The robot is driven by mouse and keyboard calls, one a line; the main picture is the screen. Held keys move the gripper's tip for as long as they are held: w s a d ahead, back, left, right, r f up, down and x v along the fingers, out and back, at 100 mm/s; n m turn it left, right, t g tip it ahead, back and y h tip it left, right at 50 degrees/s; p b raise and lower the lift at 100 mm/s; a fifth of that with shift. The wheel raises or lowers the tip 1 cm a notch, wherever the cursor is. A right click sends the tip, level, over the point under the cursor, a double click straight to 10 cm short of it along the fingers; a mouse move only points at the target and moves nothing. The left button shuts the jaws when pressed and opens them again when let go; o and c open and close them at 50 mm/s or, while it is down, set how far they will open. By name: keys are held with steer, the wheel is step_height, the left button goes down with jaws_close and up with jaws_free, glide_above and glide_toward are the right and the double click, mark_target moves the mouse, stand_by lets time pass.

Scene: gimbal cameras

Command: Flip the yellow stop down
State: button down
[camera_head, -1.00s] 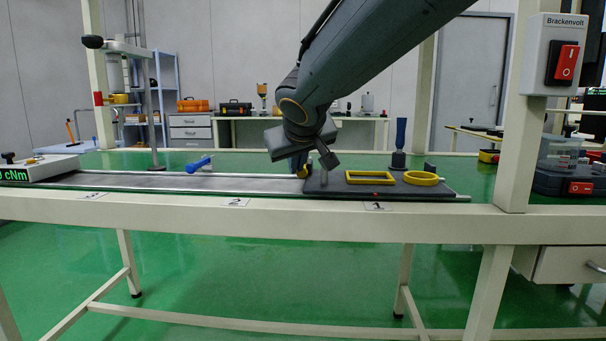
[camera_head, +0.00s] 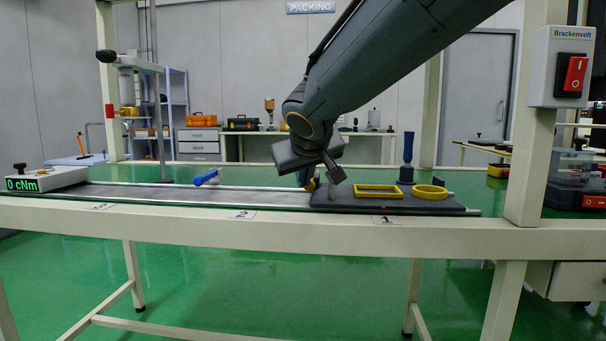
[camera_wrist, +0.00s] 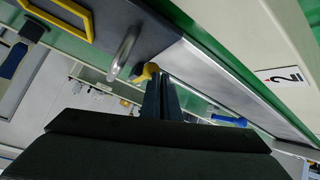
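The yellow stop (camera_head: 312,185) is a small yellow piece at the left end of the dark plate (camera_head: 456,209), partly hidden by my gripper. In the wrist view the yellow stop (camera_wrist: 146,72) shows just beyond my fingertips, near the plate's end. My gripper (camera_head: 305,179) points down beside it; in the wrist view my gripper (camera_wrist: 160,80) has its two fingers together, with nothing seen between them. I cannot tell whether the fingertips touch the stop or which way the stop is turned.
A grey metal loop (camera_wrist: 122,53) stands on the plate close to the fingers. A blue handle (camera_head: 206,178) lies left along the rail (camera_head: 250,199).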

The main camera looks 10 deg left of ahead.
steer(key=r, duration=0.1)
steer(key=a+r+p, duration=0.1)
steer(key=r, duration=0.1)
steer(key=shift+s+a+p, duration=0.3)
steer(key=shift+s+p, duration=0.05)
steer(key=s+f, duration=0.1)
steer(key=s, duration=0.2)
steer(key=s+d+f+b, duration=0.1)
steer(key=s+f, duration=0.2)
steer(key=s, duration=0.2)
steer(key=shift+s+d+f+b, duration=0.3)
steer(key=shift+f, duration=0.05)
